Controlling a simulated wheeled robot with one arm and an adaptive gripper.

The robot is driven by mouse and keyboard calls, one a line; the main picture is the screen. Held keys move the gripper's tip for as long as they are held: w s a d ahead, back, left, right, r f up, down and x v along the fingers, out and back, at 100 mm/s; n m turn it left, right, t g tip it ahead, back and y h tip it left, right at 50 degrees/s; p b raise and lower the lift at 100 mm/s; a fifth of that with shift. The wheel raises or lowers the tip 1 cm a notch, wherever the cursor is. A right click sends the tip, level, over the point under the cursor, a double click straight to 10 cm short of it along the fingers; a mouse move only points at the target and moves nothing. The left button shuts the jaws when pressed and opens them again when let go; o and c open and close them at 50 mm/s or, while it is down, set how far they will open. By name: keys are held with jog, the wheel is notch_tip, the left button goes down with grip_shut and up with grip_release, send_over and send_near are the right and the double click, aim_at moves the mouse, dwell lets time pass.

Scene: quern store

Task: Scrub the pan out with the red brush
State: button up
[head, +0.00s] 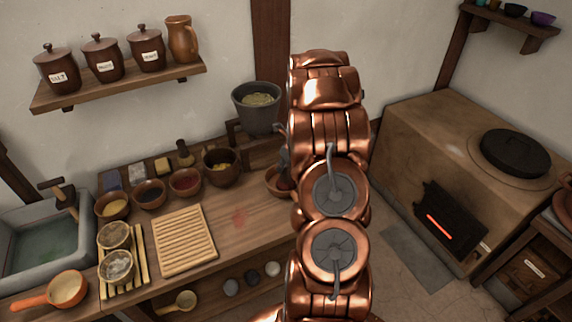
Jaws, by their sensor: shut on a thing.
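A small orange pan (66,289) with a long handle and a pale inside stands at the counter's front left, beside the sink. A brown round vessel (272,183) stands at the counter's back right, mostly hidden behind my copper arm. My gripper (284,158) shows only as a grey sliver beside the arm, just above that vessel. It is shut on a dark red thing, seemingly the red brush (285,183), whose end is at or in the vessel. Whether it touches the vessel's inside is hidden.
A slatted board (183,239), several small bowls and two jars on a rack (118,266) fill the counter's left. A grey pot (257,107) stands at the back. A sink (45,245) is at left; a glowing stove (450,215) at right. Some counter right of the board is clear.

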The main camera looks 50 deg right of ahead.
jog(key=shift+w+d+r+p, duration=0.1)
jog(key=shift+w+d+p, duration=0.1)
jog(key=shift+w+p, duration=0.7)
jog(key=shift+w+d+r+p, duration=0.15)
jog(key=shift+w+p, duration=0.35)
jog(key=shift+p, duration=0.65)
jog(key=shift+w+d+f, duration=0.1)
jog(key=shift+p, duration=0.45)
jog(key=shift+f, duration=0.15)
jog(key=shift+s+f+b, duration=0.1)
jog(key=shift+s+b, duration=0.2)
jog(key=shift+s, duration=0.25)
jog(key=shift+s+a+b, duration=0.2)
jog(key=shift+s+a, duration=0.15)
jog(key=shift+s, duration=0.3)
jog(key=shift+s+a+b, duration=0.15)
jog(key=shift+s+a, duration=0.15)
jog(key=shift+s, duration=0.3)
